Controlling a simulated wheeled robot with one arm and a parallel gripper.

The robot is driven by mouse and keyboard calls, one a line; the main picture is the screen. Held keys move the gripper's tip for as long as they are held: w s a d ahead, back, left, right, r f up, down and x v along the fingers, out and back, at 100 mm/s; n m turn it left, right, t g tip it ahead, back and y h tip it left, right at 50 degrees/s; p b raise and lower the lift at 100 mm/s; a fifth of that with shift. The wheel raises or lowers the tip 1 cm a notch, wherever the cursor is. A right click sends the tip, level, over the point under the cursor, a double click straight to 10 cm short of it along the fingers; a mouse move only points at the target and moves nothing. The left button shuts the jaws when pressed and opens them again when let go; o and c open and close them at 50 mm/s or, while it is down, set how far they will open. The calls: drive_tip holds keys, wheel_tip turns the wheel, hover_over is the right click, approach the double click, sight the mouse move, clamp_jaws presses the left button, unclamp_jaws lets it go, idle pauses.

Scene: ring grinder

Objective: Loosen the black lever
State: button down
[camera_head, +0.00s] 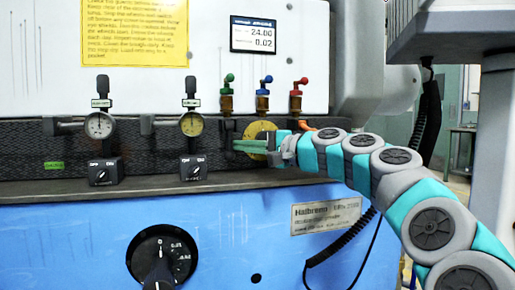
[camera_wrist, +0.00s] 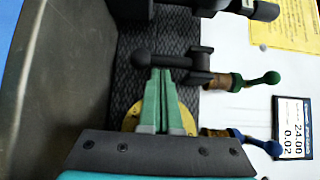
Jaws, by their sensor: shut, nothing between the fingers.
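The black lever (camera_wrist: 170,61) shows in the wrist view, with a ball at its left end and a wider hub at its right end, beside the green-handled tap. In the head view it is small and dark against the dark strip, just left of my fingertips, and hard to make out. My gripper (camera_wrist: 162,72) is shut and empty, its two green fingers together. The fingertips are at the middle of the lever's shaft. I cannot tell whether they touch it. In the head view my gripper (camera_head: 236,146) reaches in from the right, in front of a yellow disc (camera_head: 262,130).
Green (camera_head: 227,95), blue (camera_head: 263,93) and red (camera_head: 297,94) taps stand above my gripper. Two gauges (camera_head: 100,125) (camera_head: 191,123) and two black switches (camera_head: 105,172) (camera_head: 192,168) are to the left. A ledge (camera_head: 150,190) runs below. A large dial (camera_head: 160,258) sits on the blue panel.

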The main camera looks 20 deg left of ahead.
drive_tip(key=shift+x, duration=0.95)
drive_tip(key=shift+w+r+p, duration=0.1)
drive_tip(key=shift+r+p, duration=0.05)
drive_tip(key=shift+p, duration=0.4)
